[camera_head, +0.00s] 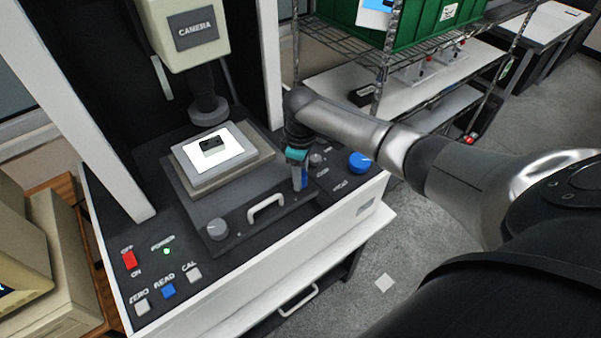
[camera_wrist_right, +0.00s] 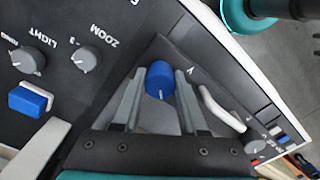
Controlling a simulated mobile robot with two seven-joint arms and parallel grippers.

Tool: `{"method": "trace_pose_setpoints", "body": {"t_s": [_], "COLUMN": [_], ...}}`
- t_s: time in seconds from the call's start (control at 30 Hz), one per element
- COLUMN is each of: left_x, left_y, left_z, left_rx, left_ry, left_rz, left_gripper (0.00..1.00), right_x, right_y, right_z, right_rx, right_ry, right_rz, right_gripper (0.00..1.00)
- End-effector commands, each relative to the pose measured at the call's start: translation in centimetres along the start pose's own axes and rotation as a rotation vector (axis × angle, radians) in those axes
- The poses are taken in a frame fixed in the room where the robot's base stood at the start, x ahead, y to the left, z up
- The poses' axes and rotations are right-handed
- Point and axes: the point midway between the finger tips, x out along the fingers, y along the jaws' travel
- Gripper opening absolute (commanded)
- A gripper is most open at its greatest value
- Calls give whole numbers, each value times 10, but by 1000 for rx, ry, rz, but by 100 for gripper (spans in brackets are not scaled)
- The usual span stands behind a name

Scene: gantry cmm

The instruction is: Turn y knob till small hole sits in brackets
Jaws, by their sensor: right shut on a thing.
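The blue y knob (camera_wrist_right: 160,80) stands on the stage's dark plate beside a letter Y in the right wrist view. My right gripper (camera_wrist_right: 158,92) has a finger on either side of it and is shut on it. In the head view my right gripper (camera_head: 300,178) points down at the stage's right corner, and little of the knob shows. A small dark part (camera_head: 213,146) lies on the bright white glass of the stage (camera_head: 190,185), below the camera head (camera_head: 208,108). Its holes are too small to tell apart. No brackets can be made out. My left gripper is out of view.
A grey knob (camera_head: 217,229) and a white handle (camera_head: 267,207) are on the stage front. Light (camera_wrist_right: 32,58) and zoom (camera_wrist_right: 84,58) knobs sit near my right gripper. A large blue knob (camera_head: 360,162) is to the right. A beige monitor (camera_head: 50,280) is cut off at left.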

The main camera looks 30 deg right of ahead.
Motion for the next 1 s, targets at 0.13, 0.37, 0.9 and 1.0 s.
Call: {"method": "trace_pose_setpoints", "body": {"t_s": [0.13,0.37,0.9,1.0], "left_x": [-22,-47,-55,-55], "left_y": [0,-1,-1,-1], "left_z": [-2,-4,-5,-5], "left_rx": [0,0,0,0], "left_ry": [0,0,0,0], "left_rz": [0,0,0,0], "left_gripper": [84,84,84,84], "right_x": [-5,-4,-1,-1], "right_y": [-2,-2,0,0], "right_z": [-1,-1,-1,-1], "right_rx": [98,283,396,395], "right_ry": [1,1,3,3], "right_rz": [-5,-5,-1,0], "right_gripper": [0,0,0,52]}}
